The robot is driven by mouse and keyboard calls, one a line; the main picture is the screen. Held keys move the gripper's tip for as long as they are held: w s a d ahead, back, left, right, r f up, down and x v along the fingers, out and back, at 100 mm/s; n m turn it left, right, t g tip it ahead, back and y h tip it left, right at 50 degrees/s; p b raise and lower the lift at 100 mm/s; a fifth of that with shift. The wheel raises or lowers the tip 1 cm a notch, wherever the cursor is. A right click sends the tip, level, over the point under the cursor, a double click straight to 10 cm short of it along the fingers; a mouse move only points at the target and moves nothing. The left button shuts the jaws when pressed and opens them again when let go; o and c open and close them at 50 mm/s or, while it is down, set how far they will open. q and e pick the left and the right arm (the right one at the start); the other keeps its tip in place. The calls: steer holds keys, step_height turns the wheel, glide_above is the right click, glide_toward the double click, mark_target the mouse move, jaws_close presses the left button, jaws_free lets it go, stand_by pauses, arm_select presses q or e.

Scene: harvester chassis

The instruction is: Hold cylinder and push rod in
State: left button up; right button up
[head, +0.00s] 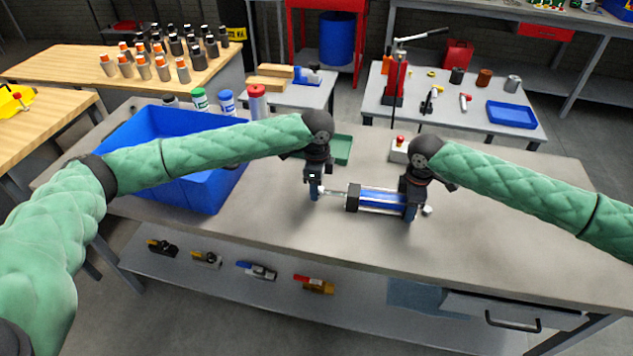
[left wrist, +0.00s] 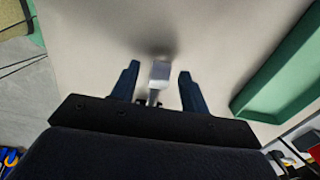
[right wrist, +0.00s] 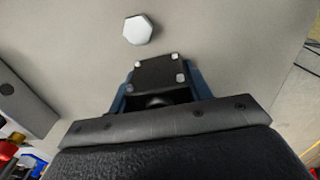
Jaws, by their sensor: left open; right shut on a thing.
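The cylinder (head: 381,200) has a blue barrel and black end caps and lies on the grey bench. Its silver rod (head: 332,191) sticks out to the left; the rod end also shows in the left wrist view (left wrist: 159,75). My right gripper (head: 411,213) is shut on the cylinder's right end cap. That black cap with silver bolts shows between the fingers in the right wrist view (right wrist: 158,73). My left gripper (head: 315,193) is open at the rod's tip, with the rod end between its fingers, apparently not touching either. The fingertips partly hide the rod end in the head view.
A white hex-shaped piece (right wrist: 138,30) lies on the bench just right of the cylinder. A green tray (head: 341,150) lies behind my left gripper, and a box with a red button (head: 399,146) stands behind the right. A blue bin (head: 190,190) is at left. The bench front is clear.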

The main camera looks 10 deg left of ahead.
arm_select(q)
jaws_close()
steer(key=shift+d, duration=3.05)
stand_by(2.1)
jaws_free()
step_height(320, 180, up, 12)
stand_by(0.7)
arm_select(e)
steer(key=o, duration=1.4)
